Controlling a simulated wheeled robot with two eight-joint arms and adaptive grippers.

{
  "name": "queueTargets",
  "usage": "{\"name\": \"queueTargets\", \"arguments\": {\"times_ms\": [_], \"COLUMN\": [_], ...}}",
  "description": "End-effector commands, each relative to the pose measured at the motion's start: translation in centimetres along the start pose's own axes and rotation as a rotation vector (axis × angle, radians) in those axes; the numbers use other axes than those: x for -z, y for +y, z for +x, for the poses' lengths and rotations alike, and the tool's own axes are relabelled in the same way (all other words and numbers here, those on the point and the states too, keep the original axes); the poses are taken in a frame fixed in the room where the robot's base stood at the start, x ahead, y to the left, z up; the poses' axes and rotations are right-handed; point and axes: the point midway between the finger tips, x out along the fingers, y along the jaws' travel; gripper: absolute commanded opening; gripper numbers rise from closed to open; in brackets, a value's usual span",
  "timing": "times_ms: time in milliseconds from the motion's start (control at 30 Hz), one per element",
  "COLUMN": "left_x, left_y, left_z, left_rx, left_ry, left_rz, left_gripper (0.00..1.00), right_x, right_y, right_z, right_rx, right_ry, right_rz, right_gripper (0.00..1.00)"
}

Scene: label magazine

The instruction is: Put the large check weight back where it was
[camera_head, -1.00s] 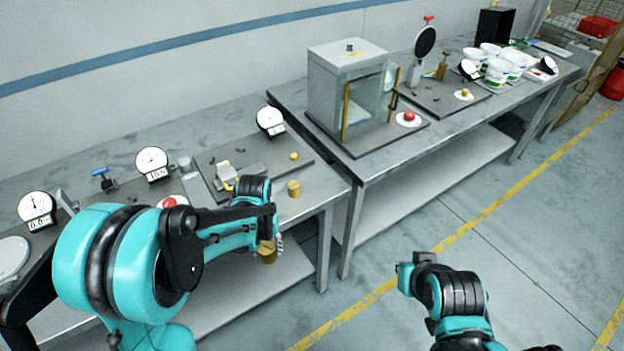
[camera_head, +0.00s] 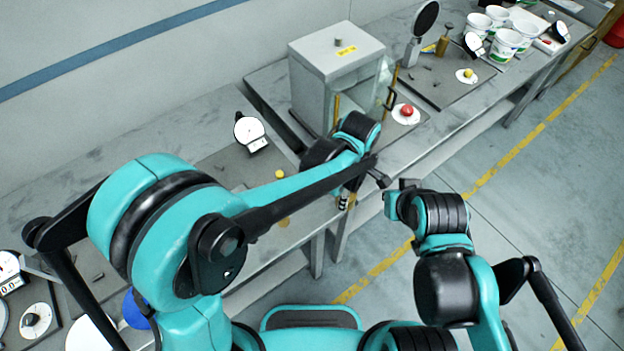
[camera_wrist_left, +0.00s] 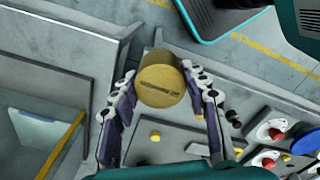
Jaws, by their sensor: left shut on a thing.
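The large check weight (camera_wrist_left: 161,84) is a brass cylinder with dark lettering on its end face. In the left wrist view it sits between the two fingers of my left gripper (camera_wrist_left: 165,105), which is shut on it. In the head view my left gripper (camera_head: 345,198) is near the front edges of the benches, by the gap between them. The held weight is mostly hidden there by my arm and gripper. My right gripper (camera_head: 392,200) is just right of it, and its fingers do not show clearly.
Another brass piece (camera_head: 283,222) stands on the near bench, partly behind my left arm. A glass-fronted cabinet (camera_head: 335,55) stands on the far bench beside a red knob on a white disc (camera_head: 406,112). White tubs (camera_head: 505,42) stand farther back. The floor at right is clear.

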Motion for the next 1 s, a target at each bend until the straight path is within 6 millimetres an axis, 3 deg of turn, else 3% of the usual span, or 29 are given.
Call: {"name": "queueTargets", "arguments": {"times_ms": [167,600,800,1000], "left_x": [0.8,9.2,10.8,10.9], "left_y": [0.2,1.7,2.0,2.0], "left_z": [0.6,5.7,6.6,7.9], "left_rx": [0.0,0.0,0.0,0.0], "left_ry": [0.001,0.0,0.0,0.0], "left_rz": [-0.032,-0.032,-0.028,-0.027], "left_gripper": [0.0,0.0,0.0,0.0], "right_x": [-0.1,-0.8,-0.9,-1.1], "right_y": [0.0,0.0,0.0,0.0], "right_z": [0.1,1.1,1.3,1.6], "right_rx": [0.0,0.0,0.0,0.0], "right_ry": [0.0,0.0,0.0,0.0], "right_rz": [0.0,0.0,0.0,0.0], "right_gripper": [0.0,0.0,0.0,0.0]}}
